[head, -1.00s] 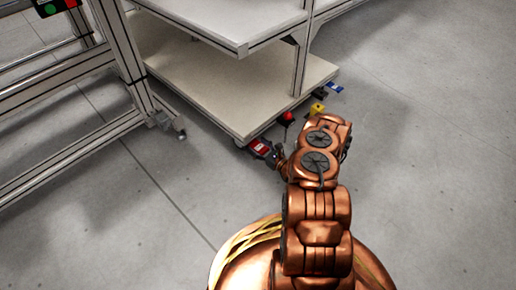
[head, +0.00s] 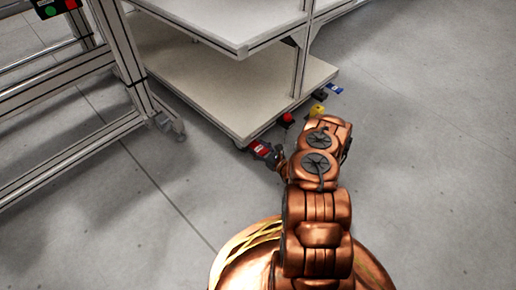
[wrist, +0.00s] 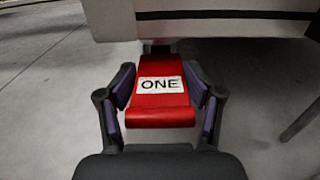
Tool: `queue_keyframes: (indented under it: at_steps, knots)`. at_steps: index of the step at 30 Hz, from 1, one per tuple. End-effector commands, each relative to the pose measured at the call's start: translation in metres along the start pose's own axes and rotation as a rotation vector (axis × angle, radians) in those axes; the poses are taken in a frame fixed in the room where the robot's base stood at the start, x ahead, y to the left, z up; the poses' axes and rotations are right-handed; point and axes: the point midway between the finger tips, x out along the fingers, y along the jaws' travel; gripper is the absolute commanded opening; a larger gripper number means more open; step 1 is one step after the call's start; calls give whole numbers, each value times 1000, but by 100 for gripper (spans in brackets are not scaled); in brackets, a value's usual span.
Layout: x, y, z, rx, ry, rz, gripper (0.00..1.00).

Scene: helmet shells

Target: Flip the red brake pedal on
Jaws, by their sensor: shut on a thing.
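The red brake pedal (wrist: 160,112) fills the middle of the wrist view, with a white label reading "ONE". It sits low at the shelf's edge and also shows in the head view (head: 261,147). My gripper (wrist: 163,108) has one finger on each side of the pedal and is shut on it, with the pads at its left and right edges. In the head view my gripper (head: 275,158) is small and partly hidden behind my arm.
A shelf unit (head: 215,92) stands directly behind the pedal. A red knob (head: 287,118), a yellow item (head: 318,110) and a blue item (head: 334,88) line its lower edge to the right. A metal frame (head: 60,165) stands at left. The floor between is clear.

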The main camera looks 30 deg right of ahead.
Motion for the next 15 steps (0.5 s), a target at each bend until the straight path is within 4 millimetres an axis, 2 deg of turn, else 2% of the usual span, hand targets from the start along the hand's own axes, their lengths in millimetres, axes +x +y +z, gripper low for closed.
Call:
queue_keyframes:
  at_steps: [15]
  knots:
    - [1, -1, -5, -2, -119, -4, 0]
